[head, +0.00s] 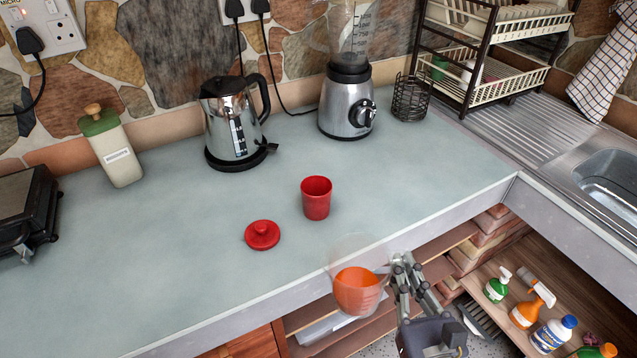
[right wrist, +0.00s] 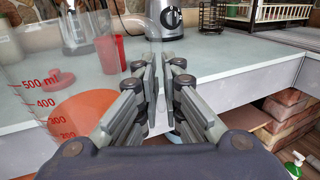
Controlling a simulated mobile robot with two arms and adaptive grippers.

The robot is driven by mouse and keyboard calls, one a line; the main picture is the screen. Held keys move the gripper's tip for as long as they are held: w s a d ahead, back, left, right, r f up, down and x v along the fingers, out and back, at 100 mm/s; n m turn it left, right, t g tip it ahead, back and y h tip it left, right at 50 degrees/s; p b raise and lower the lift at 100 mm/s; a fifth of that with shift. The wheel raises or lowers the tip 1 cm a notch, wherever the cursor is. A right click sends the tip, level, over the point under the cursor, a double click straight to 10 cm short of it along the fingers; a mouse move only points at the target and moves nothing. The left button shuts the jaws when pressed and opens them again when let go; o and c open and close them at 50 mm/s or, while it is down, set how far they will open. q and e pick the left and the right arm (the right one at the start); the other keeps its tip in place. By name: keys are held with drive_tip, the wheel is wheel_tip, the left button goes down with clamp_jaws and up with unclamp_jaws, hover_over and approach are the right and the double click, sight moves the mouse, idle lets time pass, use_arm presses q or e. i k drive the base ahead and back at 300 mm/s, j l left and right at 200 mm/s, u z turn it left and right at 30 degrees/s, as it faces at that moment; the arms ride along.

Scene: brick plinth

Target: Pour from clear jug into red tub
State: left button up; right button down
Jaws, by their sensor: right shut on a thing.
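The clear jug (head: 357,262) holds orange contents and hangs in front of the counter's front edge, roughly upright. In the right wrist view the jug (right wrist: 40,75) fills the left side, with red millilitre marks. My right gripper (head: 400,262) is at the jug's right side, shut on it; the exact grip point is hard to see. The fingers also show in the right wrist view (right wrist: 166,62). The red tub (head: 316,200) stands upright and open on the counter, behind and left of the jug. Its inside bottom is hidden. My left gripper is out of view.
A red lid (head: 262,236) lies on the counter (head: 170,250), left of the tub. A kettle (head: 234,125), a blender (head: 347,100) and a wire basket (head: 410,97) stand behind. A green-topped canister (head: 112,150) is at left. The counter around the tub is clear.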

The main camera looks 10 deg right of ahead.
sight(316, 190)
drive_tip(key=l+u, duration=0.35)
drive_tip(key=l, duration=0.35)
drive_tip(key=l+u, duration=0.3)
drive_tip(key=l, duration=0.4)
